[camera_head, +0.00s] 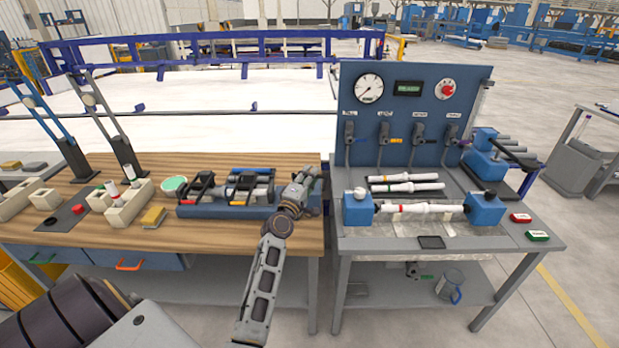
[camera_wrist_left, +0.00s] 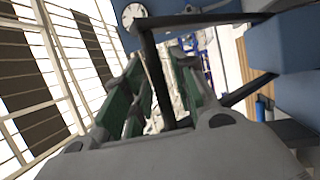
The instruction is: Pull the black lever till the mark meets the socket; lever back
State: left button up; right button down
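A blue fixture base (camera_head: 232,211) with black lever-like frames (camera_head: 243,186) stands on the right part of the wooden bench. My left gripper (camera_head: 302,186) is at the fixture's right end, its arm coming up from below. In the left wrist view a black lever bar (camera_wrist_left: 152,55) runs down between the green-padded fingers of my left gripper (camera_wrist_left: 168,90). The fingers stand apart with space beside the bar; contact is not clear. The mark and the socket cannot be made out, as the gripper covers the fixture's right end. My right gripper is not in view.
The metal bench (camera_head: 375,243) on the right holds a white pipe (camera_head: 425,208) between blue blocks, with loose pipes behind it. A blue panel (camera_head: 365,117) with a gauge stands behind. Beige blocks (camera_head: 128,207) and a yellow block (camera_head: 153,217) lie left of the fixture.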

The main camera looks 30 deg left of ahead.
pick_arm(q)
grip_shut()
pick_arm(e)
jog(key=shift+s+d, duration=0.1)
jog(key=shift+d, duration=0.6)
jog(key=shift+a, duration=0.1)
